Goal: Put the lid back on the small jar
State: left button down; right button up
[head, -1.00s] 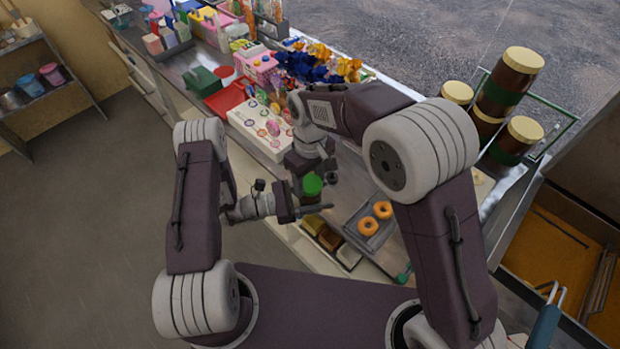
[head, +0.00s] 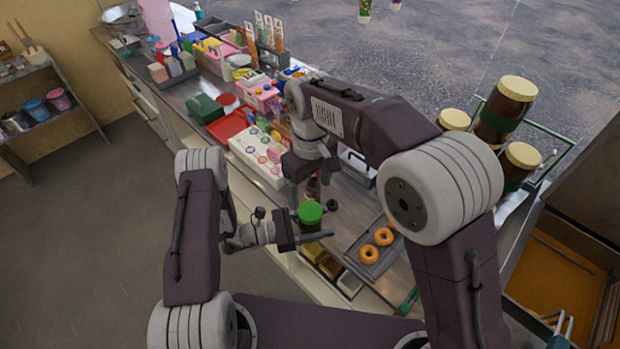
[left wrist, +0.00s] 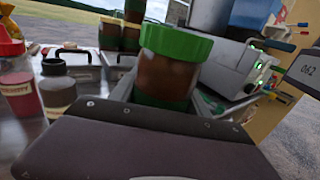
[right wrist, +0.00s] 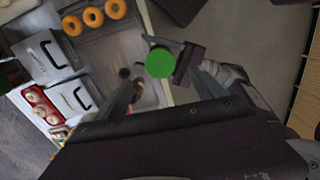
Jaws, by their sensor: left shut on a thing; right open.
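The small jar (left wrist: 163,80) is brown inside and stands upright in the left wrist view, with the green lid (left wrist: 176,43) on its top. The lid looks level there; I cannot tell whether it is fully seated. The lid also shows in the head view (head: 310,212) and from above in the right wrist view (right wrist: 160,62). My left gripper (head: 308,238) is shut on the jar's lower part, which its fingers partly hide. My right gripper (right wrist: 162,80) is open and empty, above the lid and apart from it.
A grey tray with doughnuts (head: 369,254) lies right of the jar. Dark-capped bottles (left wrist: 57,88) stand close by on the counter. A white box with coloured sweets (head: 262,158) and a red tray (head: 228,125) are farther back. Large jars (head: 506,105) stand far right.

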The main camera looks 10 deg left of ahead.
notch_tip(320, 180, up, 4)
jog(key=shift+f, duration=0.1)
dwell(0.5)
jog(key=d+f+m, duration=0.3)
jog(key=d, duration=0.4)
jog(key=d+f+m, duration=0.2)
jog(key=d+f, duration=0.2)
jog(key=d, duration=0.2)
jog(key=s+d+f+m+t, duration=0.1)
jog(key=s+d+f+m, duration=0.4)
jog(key=s+d, duration=0.5)
jog(key=shift+d+f+m, duration=0.3)
jog(key=shift+d+f, duration=0.5)
jog(key=shift+d, duration=0.1)
